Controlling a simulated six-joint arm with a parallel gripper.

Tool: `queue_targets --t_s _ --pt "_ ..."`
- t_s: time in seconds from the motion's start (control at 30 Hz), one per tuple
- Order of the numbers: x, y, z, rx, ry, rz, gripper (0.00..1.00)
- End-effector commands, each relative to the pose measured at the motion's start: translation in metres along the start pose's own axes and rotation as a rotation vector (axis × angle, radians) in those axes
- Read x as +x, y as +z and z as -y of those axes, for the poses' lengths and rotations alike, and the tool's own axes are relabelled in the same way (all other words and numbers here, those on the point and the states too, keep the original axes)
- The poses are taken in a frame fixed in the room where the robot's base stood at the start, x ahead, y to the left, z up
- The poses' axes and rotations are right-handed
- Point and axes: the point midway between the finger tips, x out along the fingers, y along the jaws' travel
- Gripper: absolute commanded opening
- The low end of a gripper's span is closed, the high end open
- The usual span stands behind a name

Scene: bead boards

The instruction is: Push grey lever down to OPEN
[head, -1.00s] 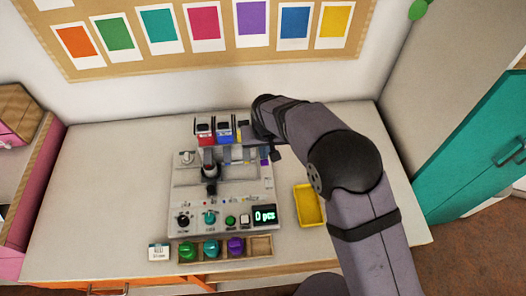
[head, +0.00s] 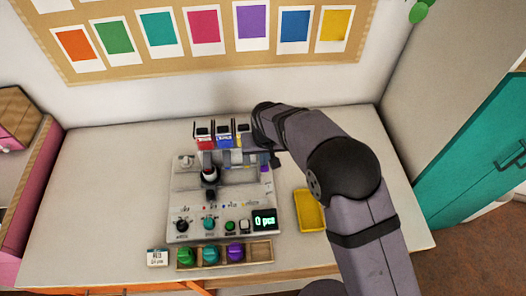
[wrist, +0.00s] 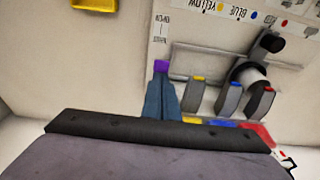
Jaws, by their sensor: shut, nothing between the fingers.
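The machine (head: 185,215) stands on the table, with a panel, knobs and a display reading "0 pcs". In the wrist view, grey levers with yellow (wrist: 198,97), blue (wrist: 230,98) and red (wrist: 261,102) caps stand in a row. Contact cannot be told, and the fingers hide what is under the cap. In the head view, my arm covers the machine's upper right corner.
Red (head: 204,143), blue (head: 223,142) and yellow (head: 241,141) hoppers stand at the machine's back. A yellow tray (head: 310,211) lies to its right, and a wooden rack (head: 261,250) with green, teal and purple pieces lies in front. The table's left side is clear.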

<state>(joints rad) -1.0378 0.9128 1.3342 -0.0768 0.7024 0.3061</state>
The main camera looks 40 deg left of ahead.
Motion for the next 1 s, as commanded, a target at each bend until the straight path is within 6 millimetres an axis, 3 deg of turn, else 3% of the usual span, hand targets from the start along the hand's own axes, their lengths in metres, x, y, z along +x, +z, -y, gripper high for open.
queue_targets --t_s 1.0 --pt "-0.068 -0.014 0.0 0.0 -0.001 -0.002 0.0"
